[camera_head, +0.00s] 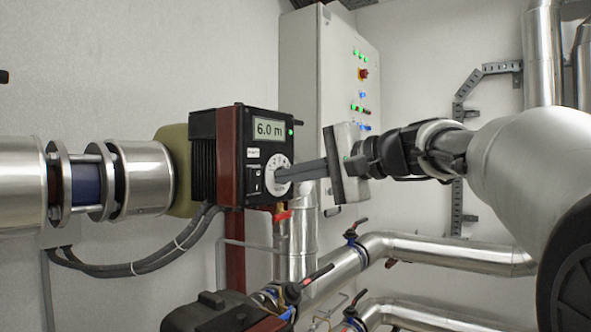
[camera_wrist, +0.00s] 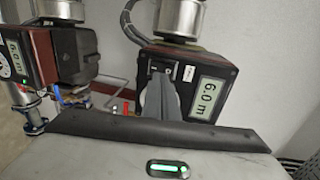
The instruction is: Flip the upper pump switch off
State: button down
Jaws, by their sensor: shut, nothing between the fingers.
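The upper pump (camera_head: 231,145) is a dark red and black unit with a lit display (camera_head: 269,129) reading 6.0 m. Its black rocker switch (camera_head: 255,181) is on the front face, left of a white round dial (camera_head: 271,165). My gripper (camera_head: 280,175) is shut and empty, its fingertips in front of the dial and right of the switch. In the wrist view the shut fingers (camera_wrist: 168,78) point at the pump face just below the switch (camera_wrist: 161,69) and cover most of the dial. I cannot tell whether the fingertips touch the pump, nor the rocker's position.
A grey control cabinet (camera_head: 305,70) with lights and a red knob stands behind. Silver pipes (camera_head: 440,250) with valve handles run below my arm. Black cables (camera_head: 140,268) hang under the pump. A second pump with a display (camera_wrist: 12,58) shows at the left in the wrist view.

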aim_at(258, 170)
jog(key=w+a, duration=0.2)
jog(key=a, duration=0.1)
jog(key=shift+w+a+r+p, duration=0.2)
jog(key=shift+w+a+p, duration=0.1)
jog(key=shift+w+p, duration=0.1)
jog(key=shift+r, duration=0.1)
jog(key=shift+w+a+r+p, duration=0.25)
jog(key=shift+a+r+p, duration=0.1)
jog(key=shift+r+p, duration=0.1)
jog(key=shift+f+b, duration=0.3)
jog(key=shift+f, duration=0.05)
jog(key=shift+d, duration=0.1)
